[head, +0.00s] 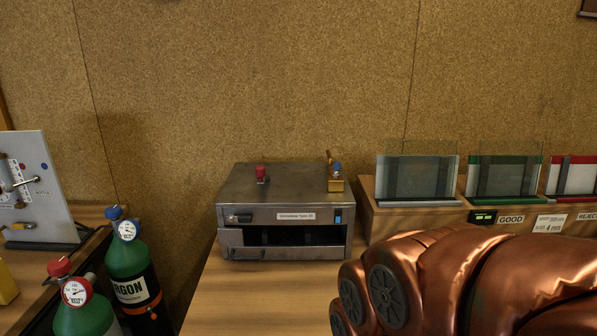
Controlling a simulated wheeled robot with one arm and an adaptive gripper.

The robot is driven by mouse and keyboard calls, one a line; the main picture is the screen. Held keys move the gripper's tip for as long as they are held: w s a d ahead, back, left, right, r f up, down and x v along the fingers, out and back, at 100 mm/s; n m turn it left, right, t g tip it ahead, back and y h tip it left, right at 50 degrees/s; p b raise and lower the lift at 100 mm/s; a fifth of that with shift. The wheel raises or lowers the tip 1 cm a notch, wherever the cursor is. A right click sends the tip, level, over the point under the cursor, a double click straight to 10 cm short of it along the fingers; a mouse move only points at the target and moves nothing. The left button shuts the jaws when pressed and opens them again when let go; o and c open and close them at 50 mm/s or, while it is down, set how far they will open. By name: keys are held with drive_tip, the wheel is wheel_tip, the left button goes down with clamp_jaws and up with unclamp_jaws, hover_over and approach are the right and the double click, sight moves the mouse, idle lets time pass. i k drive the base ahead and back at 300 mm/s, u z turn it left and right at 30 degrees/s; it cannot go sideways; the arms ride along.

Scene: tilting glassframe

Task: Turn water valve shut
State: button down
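No part is clearly labelled as the water valve. A grey metal box machine (285,184) stands on the wooden bench. On its top right sits a small brass fitting (336,184) with a blue part and an upright brass piece; its exact setting is too small to tell. A red knob (261,173) stands on the top left. At the far left, a grey upright panel (27,180) carries a lever, a red dot and a blue dot, with a yellow-handled part (20,226) low on it. My copper arm fills the lower right; my gripper is not in view.
Two green gas bottles stand at lower left, one with a blue top (129,258) marked ARGON, one with a red top (82,309). At right, a wooden rack (385,221) holds glass panes, with a GOOD label (510,219). Bare bench (240,295) lies before the machine.

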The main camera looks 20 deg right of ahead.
sight(337, 163)
drive_tip(key=u, duration=0.25)
drive_tip(key=i, duration=0.45)
drive_tip(key=u, duration=1.35)
